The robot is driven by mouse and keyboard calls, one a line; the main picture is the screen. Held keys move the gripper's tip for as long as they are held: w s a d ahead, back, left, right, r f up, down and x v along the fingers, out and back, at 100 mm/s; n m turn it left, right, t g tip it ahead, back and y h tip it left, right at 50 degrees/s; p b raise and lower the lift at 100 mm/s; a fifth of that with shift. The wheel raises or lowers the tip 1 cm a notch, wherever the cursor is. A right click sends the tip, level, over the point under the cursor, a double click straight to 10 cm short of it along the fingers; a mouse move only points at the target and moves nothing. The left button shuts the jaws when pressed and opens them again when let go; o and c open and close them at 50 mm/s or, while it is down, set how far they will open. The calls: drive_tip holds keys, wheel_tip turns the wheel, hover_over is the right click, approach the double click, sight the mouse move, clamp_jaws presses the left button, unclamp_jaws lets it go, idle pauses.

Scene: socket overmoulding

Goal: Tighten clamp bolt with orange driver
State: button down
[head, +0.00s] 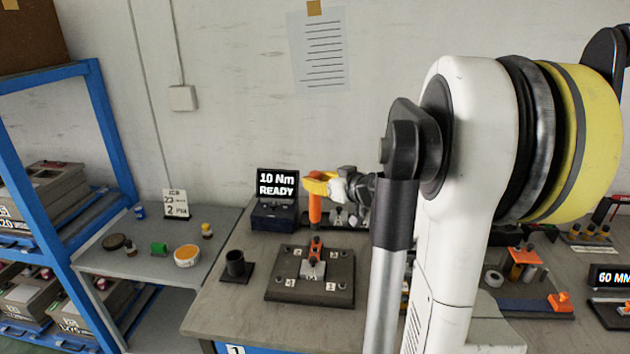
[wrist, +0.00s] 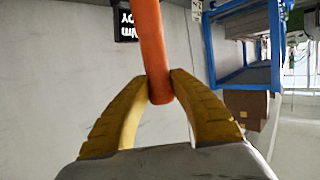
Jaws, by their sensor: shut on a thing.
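The orange driver (head: 315,209) stands about upright in the head view, above the dark fixture plate (head: 283,297). My gripper (head: 318,185) has its yellow fingers closed around the driver's upper part. In the wrist view the driver (wrist: 150,45) passes between the two fingertips of my gripper (wrist: 160,88). A grey clamp block (head: 313,270) with an orange part on top (head: 316,246) sits mid-plate, below the driver. I cannot tell whether the driver's lower end touches it. The clamp bolt is too small to make out.
A dark box with a display (head: 277,184) reading "10 Nm READY" stands behind the plate. A black cup (head: 235,263) stands left of it. My arm covers the bench's middle. An orange-topped fixture (head: 524,255) stands at right. A blue rack (head: 108,130) is at left.

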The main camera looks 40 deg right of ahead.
sight(318, 195)
drive_tip(key=shift+f+b, duration=2.7)
drive_tip(key=shift+f, duration=0.7)
drive_tip(key=shift+f+b, duration=1)
drive_tip(key=shift+f, duration=0.25)
idle(1.2)
drive_tip(key=shift+r, duration=0.1)
drive_tip(key=shift+r+p, duration=2)
drive_tip(key=shift+r, duration=0.5)
drive_tip(key=shift+w, duration=0.1)
